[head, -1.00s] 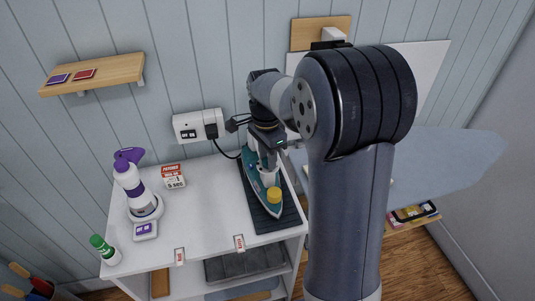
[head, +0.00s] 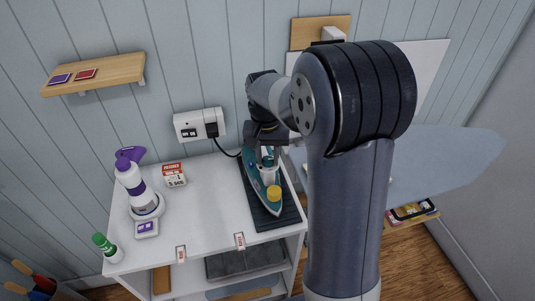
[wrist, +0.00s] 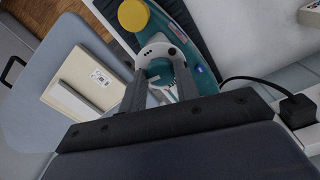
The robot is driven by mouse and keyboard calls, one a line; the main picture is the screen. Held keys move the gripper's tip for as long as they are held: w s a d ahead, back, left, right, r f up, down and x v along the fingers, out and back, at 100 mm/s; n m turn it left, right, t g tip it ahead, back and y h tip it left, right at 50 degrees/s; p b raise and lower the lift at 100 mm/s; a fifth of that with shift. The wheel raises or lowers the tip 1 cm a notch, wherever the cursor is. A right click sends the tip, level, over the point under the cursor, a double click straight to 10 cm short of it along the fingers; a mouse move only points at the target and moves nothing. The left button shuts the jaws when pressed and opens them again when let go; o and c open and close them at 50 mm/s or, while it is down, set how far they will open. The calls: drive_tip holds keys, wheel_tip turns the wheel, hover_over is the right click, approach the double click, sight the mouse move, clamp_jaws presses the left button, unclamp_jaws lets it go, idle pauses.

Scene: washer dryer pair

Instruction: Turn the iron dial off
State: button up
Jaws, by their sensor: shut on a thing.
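The teal and white iron (head: 250,172) lies on a dark ribbed mat (head: 291,216) on the white cabinet top, its yellow cap (head: 273,193) toward the front. In the wrist view the iron (wrist: 206,82) shows with the yellow cap (wrist: 133,15) at the top. Its round dial (wrist: 158,69) sits between the two fingers of my gripper (wrist: 160,76), which is shut on it. In the head view my gripper (head: 268,151) is over the iron, partly hidden by my own arm. The dial's exact setting cannot be read.
A wall outlet (head: 190,126) with a black plug (head: 211,130) and cord is behind the iron. A purple-topped spray bottle (head: 131,177), a small red and white box (head: 173,176) and a green-capped bottle (head: 109,248) stand left. An ironing board (head: 455,162) is at right.

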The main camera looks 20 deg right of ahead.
drive_tip(key=n, duration=0.5)
drive_tip(key=shift+n, duration=0.3)
drive_tip(key=n, duration=0.4)
drive_tip(key=shift+d, duration=0.1)
drive_tip(key=n, duration=0.5)
drive_tip(key=shift+n+t, duration=0.3)
drive_tip(key=shift+n, duration=0.1)
drive_tip(key=n, duration=0.4)
drive_tip(key=shift+n, duration=0.3)
drive_tip(key=o, duration=1)
drive_tip(key=shift+r, duration=0.1)
